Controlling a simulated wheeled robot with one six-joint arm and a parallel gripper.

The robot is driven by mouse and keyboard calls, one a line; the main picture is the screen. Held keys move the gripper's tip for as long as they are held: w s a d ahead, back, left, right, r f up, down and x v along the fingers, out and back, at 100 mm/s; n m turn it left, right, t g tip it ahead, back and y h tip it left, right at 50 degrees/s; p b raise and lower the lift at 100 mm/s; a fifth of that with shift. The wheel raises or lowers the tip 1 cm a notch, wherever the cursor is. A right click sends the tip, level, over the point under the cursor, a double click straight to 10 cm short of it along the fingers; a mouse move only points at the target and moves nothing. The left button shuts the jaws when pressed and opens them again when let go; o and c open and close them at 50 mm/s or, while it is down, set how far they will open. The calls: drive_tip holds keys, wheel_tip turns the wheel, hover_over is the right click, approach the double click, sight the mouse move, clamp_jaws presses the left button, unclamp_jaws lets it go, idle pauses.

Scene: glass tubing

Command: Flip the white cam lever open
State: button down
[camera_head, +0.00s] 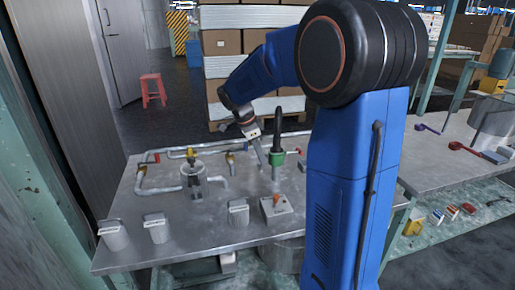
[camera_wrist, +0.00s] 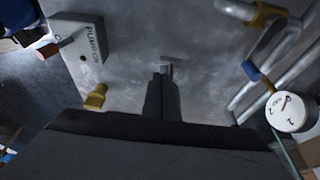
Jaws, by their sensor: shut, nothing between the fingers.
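I cannot make out a white cam lever for certain in either view.
A pump switch box (camera_head: 277,207) with an orange toggle stands at the bench front. Grey lidded canisters (camera_head: 156,228) stand along the front edge. A round gauge (camera_wrist: 290,111) shows at right.

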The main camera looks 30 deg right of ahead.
drive_tip(key=shift+x, duration=1.65)
drive_tip(key=shift+r+t+y, duration=0.15)
drive_tip(key=shift+t+y, duration=0.15)
drive_tip(key=shift+y, duration=0.5)
drive_tip(key=shift+a+r+t+y, duration=0.1)
drive_tip(key=shift+r+t+y, duration=0.15)
drive_tip(key=shift+y, duration=0.65)
drive_tip(key=shift+a+r+t+y, duration=0.1)
drive_tip(key=shift+t+y, duration=0.2)
drive_tip(key=shift+y, duration=0.6)
drive_tip(key=shift+a+r+t+y, duration=0.1)
drive_tip(key=shift+r+t+y, duration=0.15)
drive_tip(key=shift+y, duration=0.65)
drive_tip(key=shift+d+r, duration=0.1)
drive_tip(key=shift+r, duration=0.25)
drive_tip(key=shift+r, duration=0.7)
